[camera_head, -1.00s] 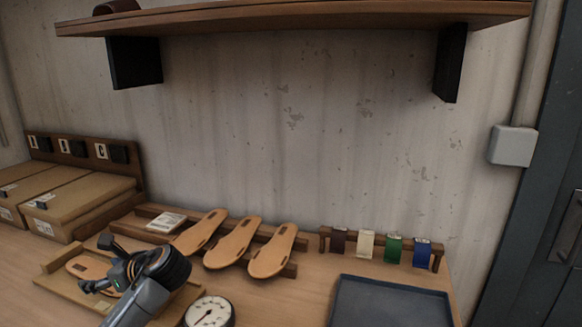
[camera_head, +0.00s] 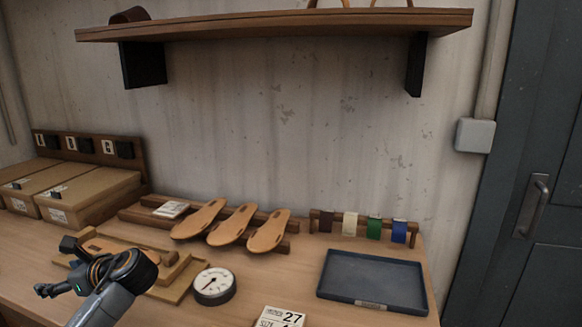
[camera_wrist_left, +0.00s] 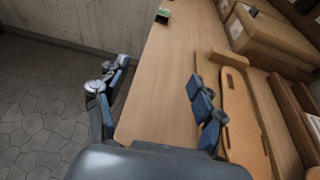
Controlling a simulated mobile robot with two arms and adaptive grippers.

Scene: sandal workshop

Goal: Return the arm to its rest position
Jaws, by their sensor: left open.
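My left gripper (camera_head: 54,268) is at the lower left in the head view, open and empty, near the front of a wooden board (camera_head: 172,294). In the left wrist view my left gripper (camera_wrist_left: 155,80) has its fingers wide apart, with bare bench top and floor between them. A tan sandal sole (camera_wrist_left: 238,112) lies on the board, to the right of the fingers in that view. In the head view my arm hides part of the board. My right gripper is not in view.
Three soles (camera_head: 232,226) rest on a wooden rack. A round dial gauge (camera_head: 214,285), a size card (camera_head: 279,318), a dark tray (camera_head: 322,291) and colored strap samples (camera_head: 374,229) stand on the bench. Cardboard boxes (camera_head: 97,196) are at left; a shelf (camera_head: 270,24) hangs above.

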